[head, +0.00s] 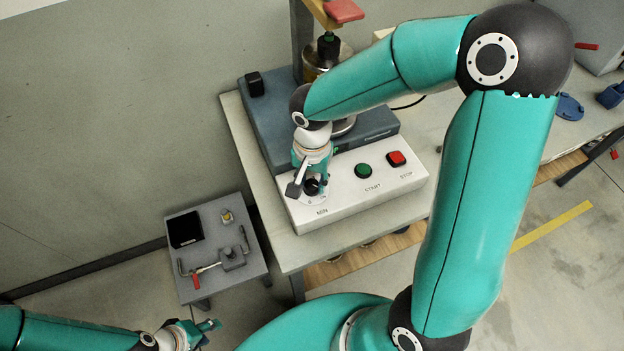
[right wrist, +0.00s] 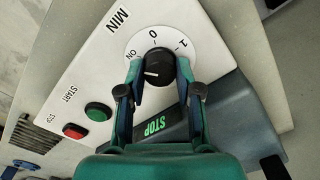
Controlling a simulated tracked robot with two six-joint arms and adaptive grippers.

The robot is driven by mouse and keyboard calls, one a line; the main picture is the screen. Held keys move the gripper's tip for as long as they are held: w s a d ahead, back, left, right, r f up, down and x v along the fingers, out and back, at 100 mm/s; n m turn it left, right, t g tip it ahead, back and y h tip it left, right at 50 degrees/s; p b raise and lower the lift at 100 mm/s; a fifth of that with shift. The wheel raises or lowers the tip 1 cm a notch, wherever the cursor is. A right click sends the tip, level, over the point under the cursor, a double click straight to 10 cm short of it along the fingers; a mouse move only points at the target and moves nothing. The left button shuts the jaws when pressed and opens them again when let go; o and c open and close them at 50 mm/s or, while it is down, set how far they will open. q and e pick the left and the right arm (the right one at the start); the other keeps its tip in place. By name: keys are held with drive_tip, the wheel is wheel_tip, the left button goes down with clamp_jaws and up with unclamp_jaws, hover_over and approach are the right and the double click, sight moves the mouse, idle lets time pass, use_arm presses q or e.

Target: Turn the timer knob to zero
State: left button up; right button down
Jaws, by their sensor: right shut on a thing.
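The timer knob (right wrist: 160,67) is black and round with a white mark. It sits on a white dial (right wrist: 150,42) lettered ON, 0 and 1. In the right wrist view the mark points to the picture's left, away from the 0. My right gripper (right wrist: 160,76) is shut on the knob, one finger on each side. In the head view this gripper (head: 309,184) stands over the knob (head: 312,187) and partly hides it and the dial. My left gripper (head: 208,332) is low at the left, away from the panel, its fingers apart and empty.
The white panel (head: 338,212) also carries a green START button (head: 363,171) and a red STOP button (head: 396,158). A grey-blue machine base (head: 265,120) stands behind it. A small grey side table (head: 245,270) holds a black tray (head: 185,229) and a metal tool (head: 231,258).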

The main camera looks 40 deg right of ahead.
drive_tip(key=n+b, duration=0.2)
drive_tip(key=n, duration=0.5)
drive_tip(key=shift+a+n, duration=0.1)
drive_tip(key=shift+n, duration=0.2)
drive_tip(key=n+b, duration=0.1)
drive_tip(key=n, duration=0.2)
drive_tip(key=shift+w+n, duration=0.1)
drive_tip(key=shift+n, duration=0.2)
drive_tip(key=n, duration=0.5)
drive_tip(key=shift+r, duration=0.1)
drive_tip(key=n, duration=0.6)
drive_tip(key=shift+a+n+p, duration=0.1)
drive_tip(key=shift+n+p, duration=0.2)
drive_tip(key=c, duration=0.8)
unclamp_jaws()
